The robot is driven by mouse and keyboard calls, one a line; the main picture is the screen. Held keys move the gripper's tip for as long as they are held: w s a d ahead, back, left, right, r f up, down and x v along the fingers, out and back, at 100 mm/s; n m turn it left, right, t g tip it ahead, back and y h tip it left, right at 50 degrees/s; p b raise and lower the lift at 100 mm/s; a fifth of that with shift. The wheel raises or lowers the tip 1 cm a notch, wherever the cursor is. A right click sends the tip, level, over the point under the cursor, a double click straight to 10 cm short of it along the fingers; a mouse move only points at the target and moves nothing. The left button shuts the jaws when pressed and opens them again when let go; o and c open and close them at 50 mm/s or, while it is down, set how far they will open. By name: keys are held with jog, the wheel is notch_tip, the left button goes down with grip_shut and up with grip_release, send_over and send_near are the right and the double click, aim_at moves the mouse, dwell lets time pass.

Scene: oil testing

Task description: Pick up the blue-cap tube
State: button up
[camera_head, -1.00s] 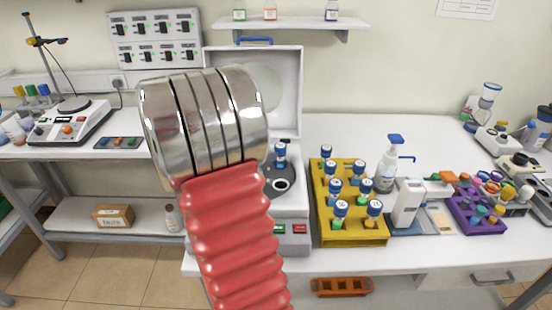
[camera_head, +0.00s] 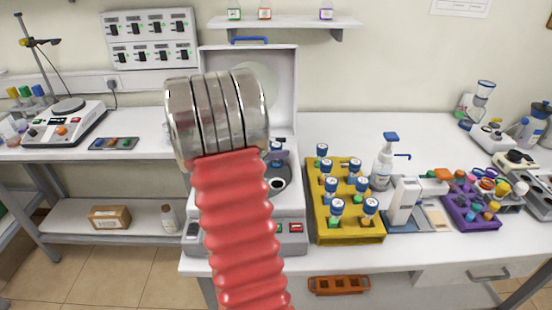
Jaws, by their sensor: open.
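Several blue-cap tubes stand upright in the yellow rack (camera_head: 347,233) right of centre, such as the front-left tube (camera_head: 337,208) and the front-right tube (camera_head: 370,207). Another blue-cap tube (camera_head: 275,147) shows at the open white machine (camera_head: 290,225), partly hidden behind my arm. Which one the task means I cannot tell. My arm, with its red bellows and metal rings, rises in front of the machine, left of the yellow rack. My gripper's jaws do not show.
A white pump bottle (camera_head: 384,166) stands behind the rack. A white device (camera_head: 402,203) and a purple rack (camera_head: 470,212) are to its right. The machine's raised lid (camera_head: 285,95) stands behind my arm. An orange rack (camera_head: 338,285) lies below the bench.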

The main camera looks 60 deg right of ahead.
jog(key=x, duration=0.5)
jog(key=shift+s, duration=0.15)
dwell(0.7)
jog(key=c, duration=1.2)
jog(key=shift+o, duration=0.2)
jog(key=shift+r, duration=0.1)
notch_tip(320, 180, up, 10)
